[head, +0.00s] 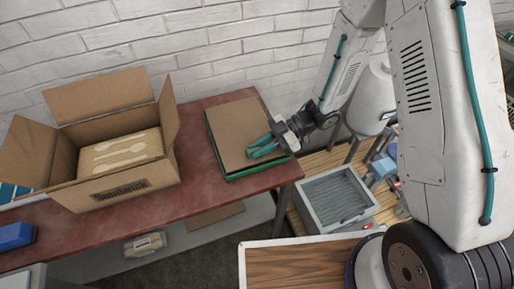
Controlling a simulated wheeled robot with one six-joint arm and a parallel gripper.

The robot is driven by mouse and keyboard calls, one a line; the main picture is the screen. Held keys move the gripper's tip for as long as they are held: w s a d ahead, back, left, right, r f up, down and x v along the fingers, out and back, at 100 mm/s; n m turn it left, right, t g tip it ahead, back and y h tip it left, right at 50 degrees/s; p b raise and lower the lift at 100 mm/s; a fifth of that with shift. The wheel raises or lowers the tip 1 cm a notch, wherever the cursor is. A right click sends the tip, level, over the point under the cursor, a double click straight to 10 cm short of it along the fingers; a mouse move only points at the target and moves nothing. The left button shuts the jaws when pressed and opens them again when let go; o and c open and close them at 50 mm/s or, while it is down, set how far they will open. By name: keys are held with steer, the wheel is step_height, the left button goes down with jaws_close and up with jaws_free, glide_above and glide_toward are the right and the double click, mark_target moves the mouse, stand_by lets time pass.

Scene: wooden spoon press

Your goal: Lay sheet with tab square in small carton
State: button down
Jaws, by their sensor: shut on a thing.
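A brown cardboard sheet (231,119) lies on, or just above, a green-edged tray (247,173) near the right end of the red bench. My gripper (262,148), with teal fingers, is at the sheet's right edge and shut on it. The fingers cover that edge, so the tab is hidden. The open carton (117,190) stands on the bench to the left with its flaps spread outward. Inside, a pale layer with spoon shapes (119,152) shows near the carton's top.
The red bench (195,196) is bare between carton and tray. A blue block (15,236) lies at its left end. A white brick wall runs behind. A grey ribbed bin (337,198) stands lower right, past the bench's end.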

steer(key=shift+s+d+f, duration=0.2)
steer(key=shift+d+f, duration=0.05)
steer(key=shift+f, duration=0.5)
steer(key=shift+a+f, duration=0.2)
steer(key=shift+f, duration=0.2)
steer(key=c, duration=1.4)
jaws_free()
steer(key=shift+o, duration=0.2)
steer(key=shift+v, duration=3.95)
